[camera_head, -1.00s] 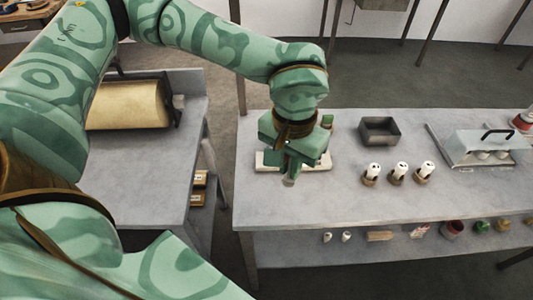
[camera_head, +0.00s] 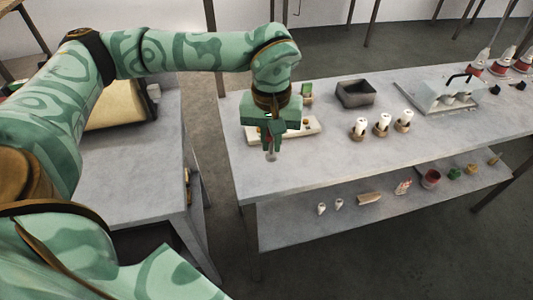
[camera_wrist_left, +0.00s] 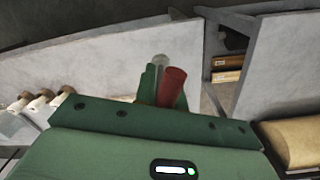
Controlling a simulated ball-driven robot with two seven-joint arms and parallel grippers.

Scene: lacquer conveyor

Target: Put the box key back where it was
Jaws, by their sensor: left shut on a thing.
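My left gripper (camera_head: 271,148) points down over the left part of the long grey bench (camera_head: 330,170), in front of a pale board. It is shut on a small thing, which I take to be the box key. A grey tip (camera_head: 271,157) of it shows below the fingers. In the left wrist view a red cylinder (camera_wrist_left: 172,84) and a pale grey round part (camera_wrist_left: 160,61) show at the green fingers. I cannot tell how they join. The fingers hide much of the held thing. My right gripper is not in view.
The pale board (camera_head: 310,130) with orange knobs lies behind the gripper. Past it are an open dark box (camera_head: 355,93), several white-topped bottles (camera_head: 382,124) and a clear-covered tray (camera_head: 440,97). The bench front is clear. A shelf (camera_head: 300,228) below holds small items.

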